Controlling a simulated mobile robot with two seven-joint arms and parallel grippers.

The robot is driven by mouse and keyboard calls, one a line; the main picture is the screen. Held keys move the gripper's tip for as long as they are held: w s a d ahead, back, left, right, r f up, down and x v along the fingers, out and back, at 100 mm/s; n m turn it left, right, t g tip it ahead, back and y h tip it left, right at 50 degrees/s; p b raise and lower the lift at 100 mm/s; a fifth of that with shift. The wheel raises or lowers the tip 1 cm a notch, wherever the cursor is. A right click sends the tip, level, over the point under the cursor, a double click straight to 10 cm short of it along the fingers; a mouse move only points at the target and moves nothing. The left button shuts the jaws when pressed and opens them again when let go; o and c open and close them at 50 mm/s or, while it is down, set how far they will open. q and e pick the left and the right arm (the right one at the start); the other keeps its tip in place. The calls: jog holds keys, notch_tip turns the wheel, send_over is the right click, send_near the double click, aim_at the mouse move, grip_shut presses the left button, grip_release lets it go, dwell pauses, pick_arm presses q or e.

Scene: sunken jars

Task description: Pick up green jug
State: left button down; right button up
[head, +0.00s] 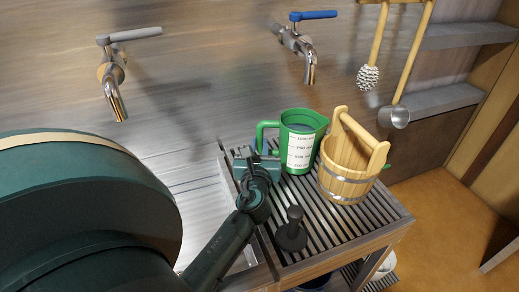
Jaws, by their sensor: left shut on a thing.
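The green jug (303,128) stands upright on the slatted wooden rack in the head view, with a white measuring scale on its front and its handle to the left. My left gripper (259,158) is at the jug's handle side, its jaws shut on the handle as far as I can see. The gripper body hides the lower part of the handle and the exact contact. My right gripper is not in view.
A wooden bucket (347,175) stands close to the jug's right. A dark plunger-like object (291,232) is on the slatted rack (330,236) in front. A sink basin (205,215) lies left. Two taps (111,82) and a hanging ladle (396,115) are above.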

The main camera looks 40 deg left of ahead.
pick_arm(q)
jog(key=shift+r, duration=0.7)
jog(key=shift+s, duration=0.15)
jog(key=s+a+b, duration=0.1)
jog(key=s, duration=0.7)
jog(key=s+a+b, duration=0.1)
jog(key=s+a, duration=0.1)
jog(key=s, duration=0.7)
jog(key=shift+a, duration=0.3)
jog(key=shift+s, duration=0.15)
jog(key=c, duration=1.9)
grip_release()
grip_shut()
